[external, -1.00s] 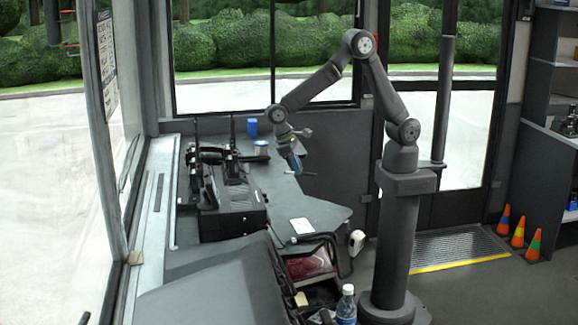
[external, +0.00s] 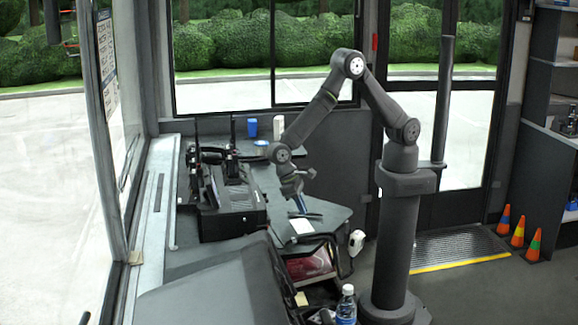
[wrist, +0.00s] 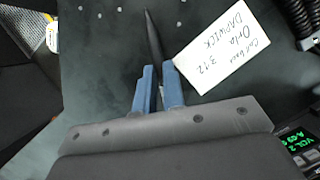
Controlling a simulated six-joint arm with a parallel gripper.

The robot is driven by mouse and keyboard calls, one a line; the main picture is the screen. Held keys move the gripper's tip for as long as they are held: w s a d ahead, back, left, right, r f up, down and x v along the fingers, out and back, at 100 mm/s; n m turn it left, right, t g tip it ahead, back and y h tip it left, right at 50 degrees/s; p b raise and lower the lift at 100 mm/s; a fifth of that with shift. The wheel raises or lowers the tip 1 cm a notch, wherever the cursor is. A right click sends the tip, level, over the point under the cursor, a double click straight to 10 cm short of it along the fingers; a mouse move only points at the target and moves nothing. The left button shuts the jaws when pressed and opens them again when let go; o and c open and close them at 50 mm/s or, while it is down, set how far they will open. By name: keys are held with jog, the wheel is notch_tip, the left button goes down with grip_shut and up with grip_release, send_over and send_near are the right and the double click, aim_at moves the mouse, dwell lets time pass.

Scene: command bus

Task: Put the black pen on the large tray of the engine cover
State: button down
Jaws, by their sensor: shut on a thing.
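My gripper (external: 299,203) is low over the front right part of the dark desk. In the wrist view its blue fingers (wrist: 158,75) are closed on the black pen (wrist: 153,38), whose tapered end points away from the fingers. The pen also shows in the external view (external: 312,214) as a thin dark bar at the fingertips. I cannot tell whether it touches the desk. A large grey cover (external: 205,285) is in the foreground; I cannot tell if it is the engine cover. An open compartment with a dark red inside (external: 310,264) is beside it; its tray is hard to make out.
A white handwritten card (wrist: 222,47) lies close to the pen's right in the wrist view. A black radio unit (external: 232,212) stands left on the desk (external: 270,185). A blue cup (external: 252,127) and white cup (external: 278,127) stand behind. A bottle (external: 346,305) is in front.

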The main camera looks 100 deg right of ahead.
jog(key=shift+f, duration=0.2)
jog(key=c, duration=1.5)
grip_release()
jog(key=v, duration=1.1)
jog(key=shift+o, duration=0.5)
jog(key=shift+w+d+r, duration=0.1)
jog(key=shift+w+r, duration=0.1)
jog(key=shift+r, duration=0.45)
